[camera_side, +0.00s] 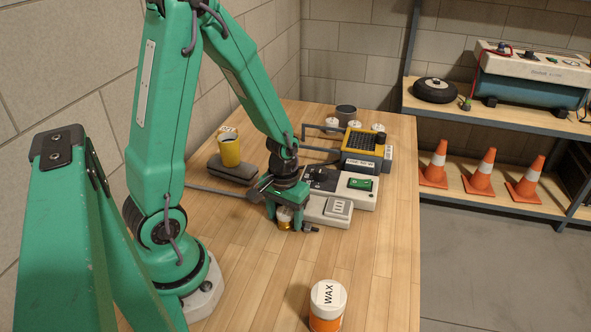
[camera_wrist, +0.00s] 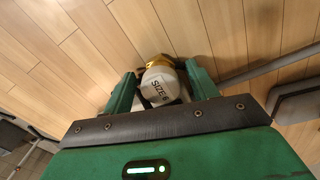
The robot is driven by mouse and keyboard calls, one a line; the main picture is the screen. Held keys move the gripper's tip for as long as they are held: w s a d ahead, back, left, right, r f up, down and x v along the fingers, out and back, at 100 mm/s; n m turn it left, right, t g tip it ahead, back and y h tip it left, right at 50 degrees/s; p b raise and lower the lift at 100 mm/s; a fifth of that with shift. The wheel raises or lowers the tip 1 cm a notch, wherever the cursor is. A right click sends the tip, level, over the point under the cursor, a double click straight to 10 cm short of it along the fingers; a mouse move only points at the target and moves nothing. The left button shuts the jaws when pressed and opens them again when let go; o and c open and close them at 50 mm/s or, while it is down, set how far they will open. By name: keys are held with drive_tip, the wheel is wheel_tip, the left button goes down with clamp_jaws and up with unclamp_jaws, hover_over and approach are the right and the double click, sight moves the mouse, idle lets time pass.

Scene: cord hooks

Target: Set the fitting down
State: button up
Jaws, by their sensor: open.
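The fitting (camera_side: 286,217) is a small piece with a pale top and a brass-coloured lower part. It stands on the wooden bench at the front left of a pale device. In the wrist view, the fitting (camera_wrist: 160,84) shows a white face lettered "SIZE", with brass beyond it. My gripper (camera_side: 286,222) is low over the bench, its fingers on either side of the fitting. In the wrist view, my gripper (camera_wrist: 161,88) is open, with the fitting between the two green fingers. Whether a finger touches it I cannot tell.
A pale device (camera_side: 345,198) stands close behind my gripper. A dark rod (camera_side: 222,191) lies to the left. A wax jar (camera_side: 327,308) stands at the front; bench around it is clear.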

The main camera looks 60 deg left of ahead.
wheel_tip(320, 180, up, 12)
drive_tip(key=shift+r, duration=0.15)
idle(0.7)
idle(0.5)
wheel_tip(320, 180, up, 10)
drive_tip(key=m+t, duration=0.5)
hover_over(285, 213)
drive_tip(key=s+d, duration=0.4)
drive_tip(key=d, duration=0.1)
drive_tip(key=shift+s+d+r+m+t, duration=0.3)
drive_tip(key=shift+s+d+r+m, duration=0.2)
drive_tip(key=shift+r, duration=0.2)
drive_tip(key=shift+o, duration=0.9)
drive_tip(key=shift+a, duration=0.1)
